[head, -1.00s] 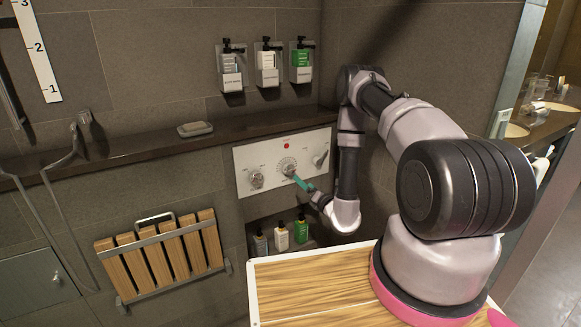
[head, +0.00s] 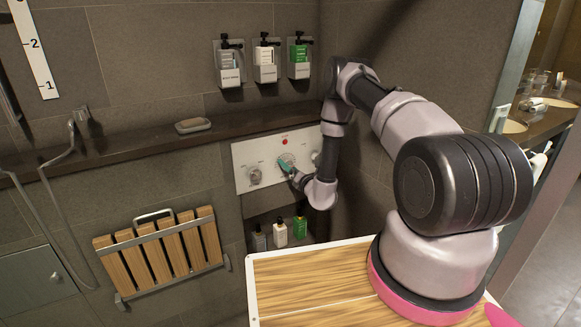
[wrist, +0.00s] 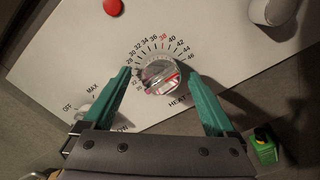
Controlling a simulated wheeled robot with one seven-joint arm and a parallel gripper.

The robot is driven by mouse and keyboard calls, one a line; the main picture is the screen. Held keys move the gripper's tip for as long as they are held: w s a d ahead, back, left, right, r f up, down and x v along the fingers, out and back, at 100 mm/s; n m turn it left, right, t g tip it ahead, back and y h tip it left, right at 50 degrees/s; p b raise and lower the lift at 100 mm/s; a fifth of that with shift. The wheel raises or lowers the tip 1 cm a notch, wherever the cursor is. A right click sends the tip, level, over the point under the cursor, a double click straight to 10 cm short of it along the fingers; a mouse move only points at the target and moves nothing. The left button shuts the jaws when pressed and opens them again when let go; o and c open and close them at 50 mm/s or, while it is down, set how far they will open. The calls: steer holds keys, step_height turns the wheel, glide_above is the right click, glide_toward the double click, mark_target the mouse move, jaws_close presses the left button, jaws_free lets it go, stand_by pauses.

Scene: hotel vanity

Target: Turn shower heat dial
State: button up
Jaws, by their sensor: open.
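The heat dial (wrist: 160,77) is a round silver knob on a white wall panel (head: 243,158), ringed by printed numbers and the word HEAT. Its pointer line looks red in the wrist view. My gripper (wrist: 160,74) is open, with one teal finger on the left side of the dial and one on the right. Gaps show between the fingers and the knob, though the depth is hard to judge. In the head view my gripper (head: 285,166) is in front of the dial and hides most of it.
A second knob (head: 254,175), marked OFF and MAX, sits left of the dial. A third knob (head: 316,158) is at the right, partly behind my arm. A red button (head: 284,141) is above. Bottles (head: 280,233) stand in the niche below; a ledge (head: 140,147) runs above.

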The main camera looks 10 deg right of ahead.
steer(key=c, duration=1.4)
steer(key=shift+o, duration=0.2)
steer(key=shift+n, duration=0.6)
steer(key=o, duration=1.4)
steer(key=shift+c, duration=0.2)
steer(key=shift+s, duration=0.1)
steer(key=v, duration=1.1)
steer(key=shift+r, duration=0.2)
steer(key=shift+a, duration=0.1)
